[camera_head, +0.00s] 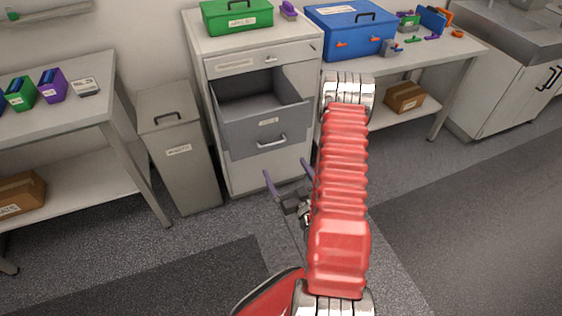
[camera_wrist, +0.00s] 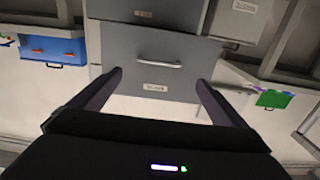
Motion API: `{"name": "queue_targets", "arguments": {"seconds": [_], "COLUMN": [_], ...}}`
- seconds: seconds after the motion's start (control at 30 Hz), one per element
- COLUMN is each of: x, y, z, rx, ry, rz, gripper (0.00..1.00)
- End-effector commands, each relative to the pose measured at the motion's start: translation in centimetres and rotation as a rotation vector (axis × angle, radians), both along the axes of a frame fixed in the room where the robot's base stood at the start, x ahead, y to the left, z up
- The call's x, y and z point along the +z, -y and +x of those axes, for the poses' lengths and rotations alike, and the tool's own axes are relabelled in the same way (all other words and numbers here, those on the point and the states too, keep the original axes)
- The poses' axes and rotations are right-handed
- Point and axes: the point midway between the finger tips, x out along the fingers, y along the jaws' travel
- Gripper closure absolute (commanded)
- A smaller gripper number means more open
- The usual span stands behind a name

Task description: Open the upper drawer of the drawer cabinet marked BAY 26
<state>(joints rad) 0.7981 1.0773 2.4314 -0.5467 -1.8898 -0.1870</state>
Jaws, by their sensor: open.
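The drawer cabinet (camera_head: 215,88) stands against the wall; its labels are too small to read. Its upper grey drawer (camera_head: 268,127) is pulled far out, below a thin labelled top panel, with its empty-looking inside showing. The drawer's bar handle (camera_head: 271,141) is on the front, below a label. My gripper (camera_head: 287,172) is open and empty, in front of and below this drawer front. The wrist view looks upside down: the handle (camera_wrist: 158,63) shows between and beyond the fingers of my gripper (camera_wrist: 160,77), apart from them. A lower grey front (camera_wrist: 145,8) shows past the drawer.
A grey bin (camera_head: 178,150) stands left of the cabinet, beside a table (camera_head: 70,120) with small coloured items. A green box (camera_head: 237,17) sits on the cabinet. A blue box (camera_head: 350,30) is on the right bench. The floor in front is clear.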

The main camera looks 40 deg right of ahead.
Motion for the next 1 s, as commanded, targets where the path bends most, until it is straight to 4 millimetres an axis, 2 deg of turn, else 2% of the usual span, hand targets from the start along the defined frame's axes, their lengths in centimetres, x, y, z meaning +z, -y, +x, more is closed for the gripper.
{"name": "queue_targets", "arguments": {"seconds": [0.1, 0.27, 0.87, 1.0], "x": [-0.1, -0.1, 0.0, -1.0], "y": [-0.3, -0.7, -0.8, -1.0], "z": [-1.5, -2.4, -2.5, -2.4], "rx": [-0.002, 0.000, 0.002, 0.012], "ry": [-0.002, -0.001, 0.000, -0.034], "rz": [0.001, 0.000, 0.001, 0.019], "gripper": [0.04, 0.04, 0.04, 0.04]}}
